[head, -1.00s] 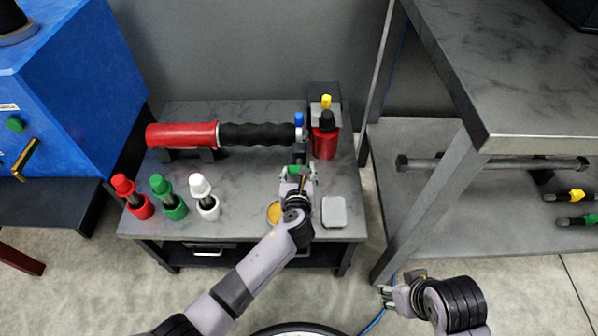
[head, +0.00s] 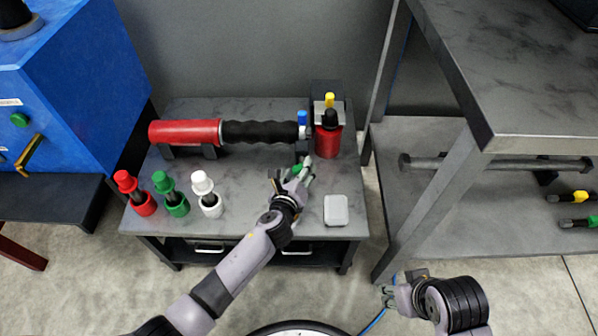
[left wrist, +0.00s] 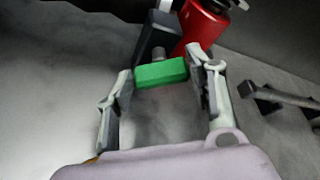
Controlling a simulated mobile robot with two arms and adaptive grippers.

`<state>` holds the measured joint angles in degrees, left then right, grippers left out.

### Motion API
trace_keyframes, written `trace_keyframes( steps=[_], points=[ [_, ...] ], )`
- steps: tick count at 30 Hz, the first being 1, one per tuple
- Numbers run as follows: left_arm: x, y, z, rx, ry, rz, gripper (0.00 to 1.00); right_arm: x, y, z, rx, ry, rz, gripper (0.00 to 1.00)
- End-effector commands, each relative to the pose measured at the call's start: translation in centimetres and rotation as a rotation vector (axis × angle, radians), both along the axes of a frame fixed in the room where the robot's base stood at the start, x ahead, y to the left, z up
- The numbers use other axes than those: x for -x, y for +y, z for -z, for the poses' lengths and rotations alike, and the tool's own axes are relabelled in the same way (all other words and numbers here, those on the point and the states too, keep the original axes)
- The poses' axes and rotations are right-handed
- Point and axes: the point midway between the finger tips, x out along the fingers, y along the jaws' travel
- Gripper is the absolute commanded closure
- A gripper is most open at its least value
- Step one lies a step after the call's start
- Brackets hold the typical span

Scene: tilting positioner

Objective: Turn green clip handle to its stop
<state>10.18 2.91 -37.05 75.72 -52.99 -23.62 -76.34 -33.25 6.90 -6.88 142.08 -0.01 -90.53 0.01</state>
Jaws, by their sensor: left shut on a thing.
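The green clip handle (head: 297,169) is at the front of a dark block below the blue-topped post, near the right end of the bench top. In the left wrist view the green clip handle (left wrist: 162,72) is a short green bar on a grey pin. My left gripper (head: 293,174) has its fingers on both ends of the bar and is shut on it. In the left wrist view the fingers of my left gripper (left wrist: 163,78) flank the bar. My right gripper (head: 388,297) is low at the right, away from the bench, with its small fingers apart and empty.
A red cylinder with a black grip (head: 185,132) lies behind. A red bottle (head: 327,142) stands beside the clip. Red, green and white capped pieces (head: 170,200) stand at left. A grey square box (head: 336,210) lies at front right. A tall table (head: 500,90) stands at right.

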Motion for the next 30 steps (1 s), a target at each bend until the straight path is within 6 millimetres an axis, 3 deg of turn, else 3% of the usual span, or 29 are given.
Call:
trace_keyframes(
  steps=[12, 13, 22, 30],
  points=[
    [0.06, 0.02, 0.09, 0.009, 0.002, -0.001, 0.78, -0.02, 0.01, 0.03, 0.000, -0.001, 0.000, 0.60],
    [0.05, 0.03, 0.08, 0.009, 0.002, -0.001, 0.50, -0.02, 0.01, 0.03, 0.000, -0.001, 0.000, 0.60],
    [0.02, 0.03, 0.05, 0.009, 0.000, 0.000, 0.30, -0.03, 0.01, 0.02, 0.000, -0.001, 0.000, 0.60],
    [0.02, 0.03, 0.01, 0.009, 0.000, 0.000, 0.30, -0.12, 0.06, -0.04, -0.002, -0.004, 0.001, 0.60]
  ],
)
